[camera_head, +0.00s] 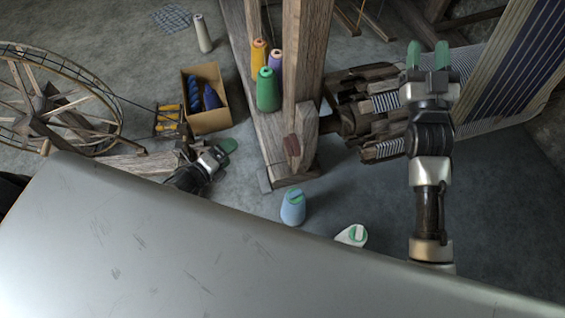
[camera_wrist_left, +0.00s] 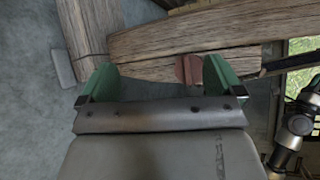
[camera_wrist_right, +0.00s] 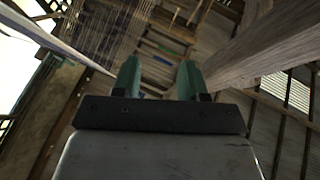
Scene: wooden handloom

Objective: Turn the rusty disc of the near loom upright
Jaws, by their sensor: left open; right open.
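The near loom (camera_head: 308,60) has a thick wooden upright with a beam behind it.
Several thread cones, including a green one (camera_head: 267,90), stand on the loom's base. A blue cone (camera_head: 292,207) and a white one (camera_head: 352,235) are on the floor. A cardboard box (camera_head: 209,118) and a spinning wheel (camera_head: 45,105) stand left.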

